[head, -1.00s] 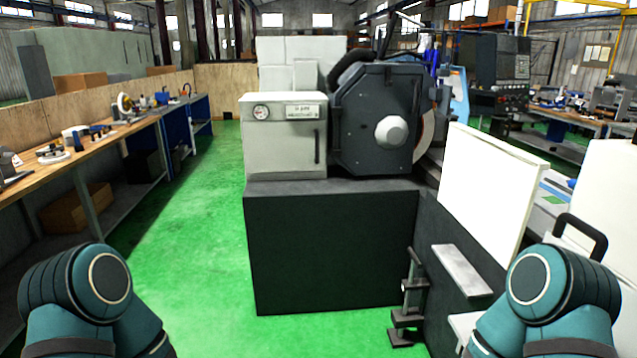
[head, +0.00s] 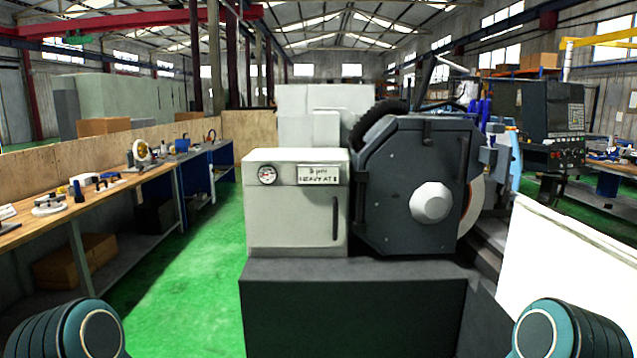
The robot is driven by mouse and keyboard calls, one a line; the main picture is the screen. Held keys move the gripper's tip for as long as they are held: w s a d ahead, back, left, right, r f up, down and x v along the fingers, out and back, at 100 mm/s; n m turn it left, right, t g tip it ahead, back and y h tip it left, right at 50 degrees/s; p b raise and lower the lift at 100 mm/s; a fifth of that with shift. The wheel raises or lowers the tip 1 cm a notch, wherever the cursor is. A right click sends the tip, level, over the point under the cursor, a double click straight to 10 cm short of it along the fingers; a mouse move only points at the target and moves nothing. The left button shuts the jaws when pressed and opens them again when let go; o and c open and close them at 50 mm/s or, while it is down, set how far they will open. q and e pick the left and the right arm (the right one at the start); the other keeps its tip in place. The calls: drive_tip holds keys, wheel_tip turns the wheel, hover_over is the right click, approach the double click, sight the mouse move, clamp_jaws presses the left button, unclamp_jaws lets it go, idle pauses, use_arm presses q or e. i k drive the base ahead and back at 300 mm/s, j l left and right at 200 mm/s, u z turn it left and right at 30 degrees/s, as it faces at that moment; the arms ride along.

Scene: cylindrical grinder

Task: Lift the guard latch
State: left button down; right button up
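The cylindrical grinder stands straight ahead in the head view. Its dark wheel guard (head: 407,205) has a light hub cap (head: 432,202) on its face, with part of the grinding wheel (head: 473,208) showing at the right. Small dark fittings sit on the guard's top and right edges, one at the right edge (head: 463,160); I cannot tell which is the latch. Only rounded teal parts of my two arms show at the bottom left and bottom right corners, well apart from the guard. Neither gripper is in view.
A pale cabinet (head: 292,225) with a gauge and a dark handle stands left of the guard on the dark machine base (head: 350,315). A white panel (head: 570,275) rises at the right. A workbench (head: 110,195) runs along the left. Green floor (head: 185,290) is clear between bench and machine.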

sight(427, 142)
drive_tip(key=i+j+z, duration=0.1)
drive_tip(key=j+z, duration=0.55)
drive_tip(key=j, duration=0.15)
drive_tip(key=j+z, duration=0.35)
drive_tip(key=i+j, duration=0.05)
drive_tip(key=j, duration=0.1)
